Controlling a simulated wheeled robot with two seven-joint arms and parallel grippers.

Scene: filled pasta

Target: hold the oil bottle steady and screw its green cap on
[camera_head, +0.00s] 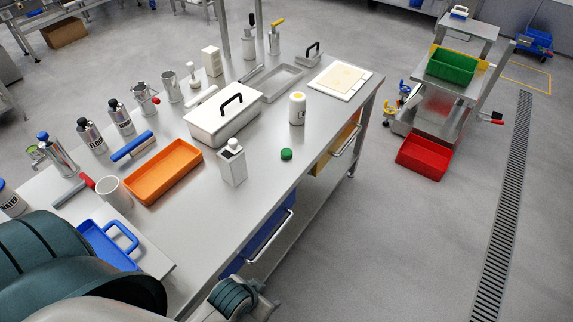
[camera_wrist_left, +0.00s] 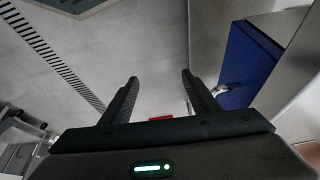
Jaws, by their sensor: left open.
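The green cap (camera_head: 286,154) lies by itself on the steel table near its right-hand edge. Just behind it stands an upright white round bottle (camera_head: 297,110) with a yellow spot on top. I cannot tell for sure which of the two is the oil bottle. My left gripper (camera_wrist_left: 159,77) is open and empty in the left wrist view, off the table's side and apart from cap and bottles. My right gripper is not in view.
An orange tray (camera_head: 162,173), a white lidded box (camera_head: 222,118) and a white cutting board (camera_head: 340,79) sit on the table. Blue drawer (camera_head: 262,243) and yellow drawer (camera_head: 334,150) fronts with handles are under its edge. The tabletop around the green cap is clear.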

